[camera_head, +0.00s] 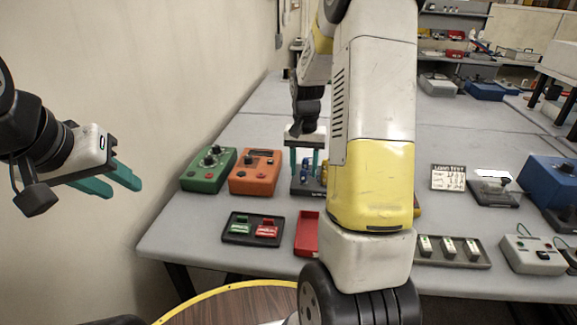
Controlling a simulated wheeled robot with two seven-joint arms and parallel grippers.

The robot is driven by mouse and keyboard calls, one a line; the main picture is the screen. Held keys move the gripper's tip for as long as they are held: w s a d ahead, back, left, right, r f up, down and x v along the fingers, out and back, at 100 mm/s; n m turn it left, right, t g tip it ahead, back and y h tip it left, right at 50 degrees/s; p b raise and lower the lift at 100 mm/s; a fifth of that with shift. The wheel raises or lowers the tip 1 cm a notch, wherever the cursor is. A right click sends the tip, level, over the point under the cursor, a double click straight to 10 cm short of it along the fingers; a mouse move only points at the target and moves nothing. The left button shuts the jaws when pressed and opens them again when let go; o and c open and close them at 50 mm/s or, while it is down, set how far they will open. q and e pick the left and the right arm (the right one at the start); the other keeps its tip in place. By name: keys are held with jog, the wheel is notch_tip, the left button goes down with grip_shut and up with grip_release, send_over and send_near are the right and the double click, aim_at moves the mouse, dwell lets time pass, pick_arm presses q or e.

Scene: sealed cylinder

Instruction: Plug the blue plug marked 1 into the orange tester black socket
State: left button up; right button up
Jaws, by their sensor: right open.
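The orange tester (250,181) stands on the grey table beside a green tester; its black socket is too small to make out. Blue plugs (305,172) stand in a dark holder (298,190) to its right; their number marks cannot be read. My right gripper (305,163) points down at the holder, with its teal fingers open on either side of the blue plugs. Whether they touch a plug cannot be told. My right arm hides the holder's right part. My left gripper (120,187) is open and empty at the left, clear of the table.
A green tester (208,171) stands left of the orange one. In front lie a black tray (230,237) with green and red pieces and a red bin (306,232). Another tray (453,263) and a grey box (533,256) stand right. The table behind the testers is clear.

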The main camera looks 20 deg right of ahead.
aim_at(304, 169)
jog(key=shift+f, duration=0.9)
dwell(0.4)
grip_shut()
jog(key=shift+r, duration=0.1)
dwell(1.3)
jog(key=shift+r, duration=2.9)
